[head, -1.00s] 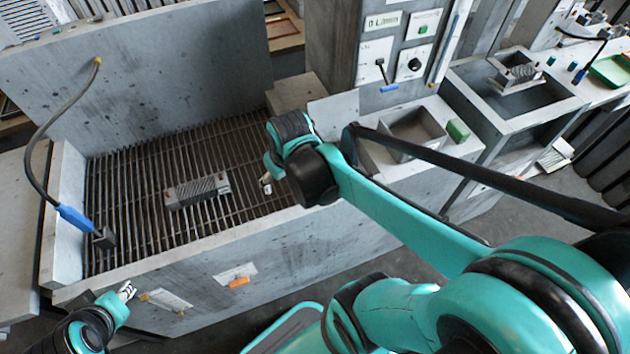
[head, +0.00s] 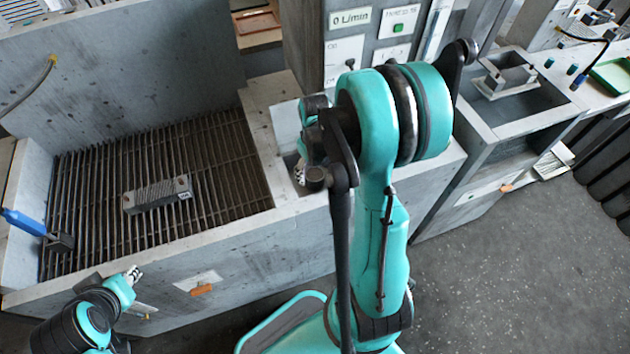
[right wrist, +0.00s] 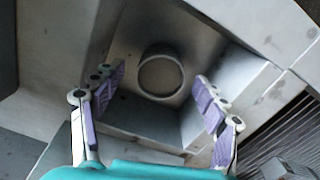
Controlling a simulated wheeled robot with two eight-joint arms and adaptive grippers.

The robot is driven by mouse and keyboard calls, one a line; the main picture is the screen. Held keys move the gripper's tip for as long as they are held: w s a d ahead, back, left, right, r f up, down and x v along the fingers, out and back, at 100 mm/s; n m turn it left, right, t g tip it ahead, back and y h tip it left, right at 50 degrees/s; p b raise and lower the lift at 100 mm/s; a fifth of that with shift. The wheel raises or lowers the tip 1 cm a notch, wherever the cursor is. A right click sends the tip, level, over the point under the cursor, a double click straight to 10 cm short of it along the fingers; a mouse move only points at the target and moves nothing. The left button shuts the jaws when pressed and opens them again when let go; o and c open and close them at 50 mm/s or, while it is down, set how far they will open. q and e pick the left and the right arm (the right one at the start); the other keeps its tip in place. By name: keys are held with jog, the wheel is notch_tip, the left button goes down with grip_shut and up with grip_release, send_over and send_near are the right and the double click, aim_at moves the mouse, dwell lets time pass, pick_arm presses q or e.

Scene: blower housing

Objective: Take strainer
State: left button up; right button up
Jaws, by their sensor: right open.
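The strainer looks to be the round grey metal cup (right wrist: 161,74) standing in a square recess (right wrist: 142,122) in the right wrist view. My right gripper (right wrist: 159,76) is open and empty above it, with one purple-padded finger on each side and apart from it. In the head view my right gripper (head: 301,172) is over the bench right of the grate, partly hidden by its own arm.
A ribbed grey block (head: 158,195) lies on the slatted grate (head: 225,160). A control column (head: 375,35) stands behind my right arm. A grey sink unit (head: 520,105) is at right, with open floor in front.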

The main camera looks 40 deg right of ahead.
aim_at(315, 173)
notch_tip(315, 173, down, 2)
jog(key=shift+f, duration=0.1)
jog(key=c, duration=1.3)
jog(key=shift+c, duration=0.2)
notch_tip(315, 173, up, 10)
jog(key=p, duration=0.3)
jog(key=shift+p, duration=0.35)
